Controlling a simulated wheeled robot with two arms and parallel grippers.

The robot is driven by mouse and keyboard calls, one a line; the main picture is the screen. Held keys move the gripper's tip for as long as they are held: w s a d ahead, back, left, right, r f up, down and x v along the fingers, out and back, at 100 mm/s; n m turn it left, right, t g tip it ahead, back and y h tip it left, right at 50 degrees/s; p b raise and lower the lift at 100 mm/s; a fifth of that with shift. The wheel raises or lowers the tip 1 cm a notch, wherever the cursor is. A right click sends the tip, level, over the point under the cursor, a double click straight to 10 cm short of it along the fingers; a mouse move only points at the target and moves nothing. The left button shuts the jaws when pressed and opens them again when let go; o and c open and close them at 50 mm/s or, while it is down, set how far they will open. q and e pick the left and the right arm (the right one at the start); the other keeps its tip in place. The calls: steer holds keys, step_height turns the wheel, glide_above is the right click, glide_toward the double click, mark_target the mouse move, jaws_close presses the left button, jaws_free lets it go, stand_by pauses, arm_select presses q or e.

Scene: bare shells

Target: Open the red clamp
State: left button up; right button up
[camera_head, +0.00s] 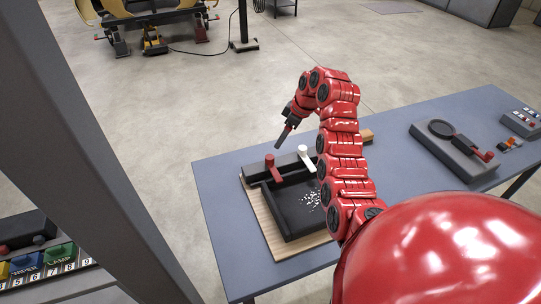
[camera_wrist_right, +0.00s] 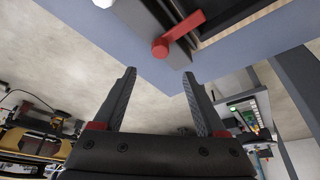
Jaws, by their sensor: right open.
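The red clamp (camera_head: 271,166) is a short red lever with a round knob, at the back left of a black fixture on the table. In the right wrist view the red clamp (camera_wrist_right: 181,32) lies above the gap between the fingers, slightly right, with its round knob end toward me. My right gripper (camera_head: 281,142) is above and behind the fixture, pointing down, apart from the clamp. In the wrist view the right gripper (camera_wrist_right: 159,73) is open with nothing between its fingers. My left gripper is not in view.
A white clamp (camera_head: 304,153) stands right of the red one. The black fixture (camera_head: 289,233) holds small pale bits and sits on a wooden board (camera_head: 262,220). Table between fixtures is mostly clear.

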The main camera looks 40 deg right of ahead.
mark_target(270, 157)
steer(key=p+x, duration=0.2)
steer(key=x, duration=0.7)
steer(key=shift+w+a+f+p, duration=0.1)
steer(key=shift+f+p, duration=0.2)
steer(key=shift+f, duration=0.05)
steer(key=shift+x, duration=0.8)
jaws_close()
stand_by(0.3)
